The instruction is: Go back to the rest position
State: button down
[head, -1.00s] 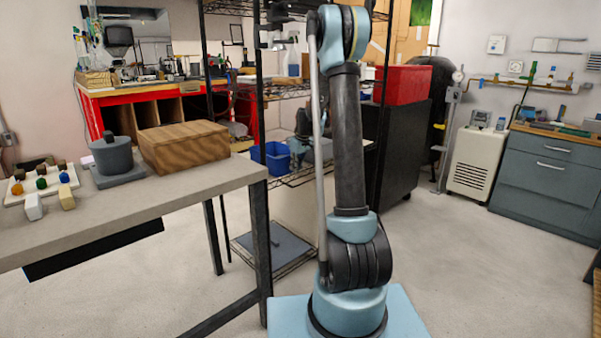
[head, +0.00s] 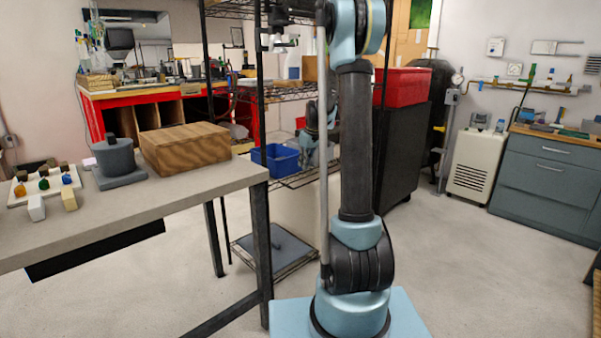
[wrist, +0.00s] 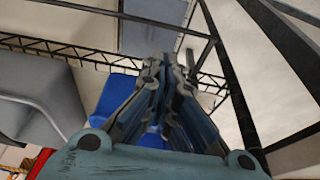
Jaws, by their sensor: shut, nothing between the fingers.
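My gripper (wrist: 167,62) shows in the wrist view with its two fingers together and nothing between them. It hangs in free air, with a blue bin (wrist: 112,98) behind and below it. In the head view my arm stands nearly upright in the middle of the picture. A blue-grey part of my arm shows behind the upright link, in front of the wire shelf. The gripper itself cannot be made out clearly there. No glass rod can be made out in my gripper.
A wire shelf rack (head: 262,200) stands close behind my arm and holds a blue bin (head: 275,157). At left a table (head: 200,188) carries a wooden box (head: 185,148), a grey pot (head: 113,157) and a white tray of small pieces. Floor at right is clear.

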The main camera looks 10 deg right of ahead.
jog(key=a+v, duration=0.1)
jog(key=v, duration=0.4)
jog(key=s+d+r+m+h, duration=0.1)
jog(key=s+r+m, duration=0.2)
jog(key=s, duration=2.3)
jog(key=s+f+m, duration=0.1)
jog(key=s+f, duration=0.3)
jog(key=s, duration=0.2)
jog(key=s+d+f+m, duration=0.1)
jog(key=s+f, duration=0.2)
jog(key=s, duration=0.4)
jog(key=s+f+m+h, duration=0.1)
jog(key=s+f+m, duration=0.1)
jog(key=s+f, duration=0.2)
jog(key=s, duration=0.3)
jog(key=shift+s+d+f+g, duration=0.25)
jog(key=shift+d+f+g, duration=0.05)
jog(key=shift+d, duration=0.1)
jog(key=shift+w+f, duration=0.2)
jog(key=shift+w, duration=0.25)
